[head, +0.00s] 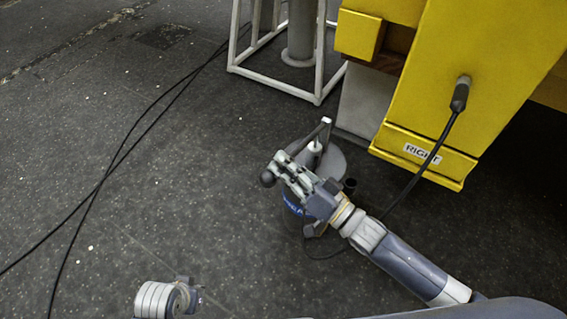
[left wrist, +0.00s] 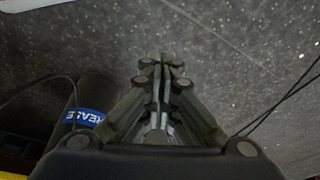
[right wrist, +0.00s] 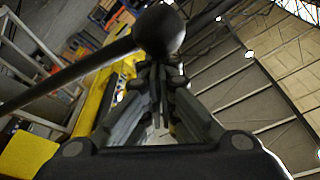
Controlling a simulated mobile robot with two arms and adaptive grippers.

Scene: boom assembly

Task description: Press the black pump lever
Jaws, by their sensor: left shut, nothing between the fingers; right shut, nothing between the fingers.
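The black pump lever (right wrist: 75,72) crosses the right wrist view from the left and ends in a black ball knob (right wrist: 158,30) by my right fingertips. In the head view the knob (head: 268,179) shows just left of my right gripper (head: 282,162), which hides part of the lever. I cannot tell whether they touch. My right gripper is shut and empty. The dark grey pump bucket (head: 335,158) with a blue label stands on the floor, partly behind my right gripper. My left gripper (left wrist: 162,65) is shut and empty, low over the floor, left of the bucket.
A yellow boom part (head: 440,95) marked RIGHT stands right of the pump. A black hose (head: 425,165) runs from its fitting (head: 461,92) down toward the pump. A white frame (head: 318,98) stands behind. Black cables (head: 128,152) lie on the left floor, otherwise clear.

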